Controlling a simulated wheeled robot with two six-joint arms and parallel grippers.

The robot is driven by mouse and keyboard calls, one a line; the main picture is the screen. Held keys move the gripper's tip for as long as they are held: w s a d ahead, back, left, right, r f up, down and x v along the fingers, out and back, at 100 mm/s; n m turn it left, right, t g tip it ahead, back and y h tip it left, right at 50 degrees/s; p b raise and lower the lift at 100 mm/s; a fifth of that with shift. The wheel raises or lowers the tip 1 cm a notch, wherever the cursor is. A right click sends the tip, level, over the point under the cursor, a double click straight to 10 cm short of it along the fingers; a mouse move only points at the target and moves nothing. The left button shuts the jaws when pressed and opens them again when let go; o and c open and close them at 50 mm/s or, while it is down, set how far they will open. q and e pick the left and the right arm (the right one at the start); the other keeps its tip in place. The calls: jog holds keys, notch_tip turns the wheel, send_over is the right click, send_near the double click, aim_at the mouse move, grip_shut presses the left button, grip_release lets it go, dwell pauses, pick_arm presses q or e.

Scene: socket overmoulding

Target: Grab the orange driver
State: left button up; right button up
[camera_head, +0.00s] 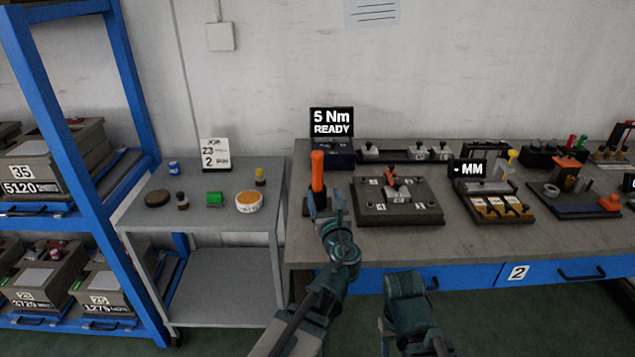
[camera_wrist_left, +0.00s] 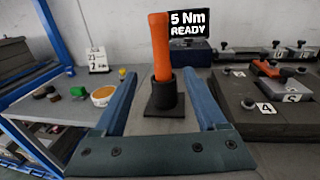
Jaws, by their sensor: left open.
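The orange driver (camera_head: 317,172) stands upright in a black holder at the left end of the workbench. It also shows in the left wrist view (camera_wrist_left: 160,48), with its lower part inside the round black holder (camera_wrist_left: 162,92). My left gripper (camera_head: 325,205) is in front of the driver, low and near the bench's front edge. In the left wrist view its two blue fingers (camera_wrist_left: 164,103) are open, one on each side of the holder and driver, with nothing between them touching. My right arm shows at the bottom of the head view, but its fingers are not clear.
A display (camera_head: 331,122) reading "5 Nm READY" stands behind the driver. A dark fixture plate (camera_head: 370,214) with numbered clamps sits to its right. A grey side table (camera_head: 140,213) with small pots stands left, beside a blue rack (camera_head: 48,110). A gap separates table and bench.

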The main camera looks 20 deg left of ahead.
aim_at(318, 176)
pick_arm(q)
jog(key=x, duration=0.6)
jog(key=shift+w+a, duration=0.15)
jog(key=shift+w, duration=0.1)
jog(key=shift+w, duration=0.1)
jog(key=x, duration=0.5)
jog(key=shift+w+r, duration=0.1)
jog(key=shift+c, duration=0.2)
grip_shut()
dwell(0.9)
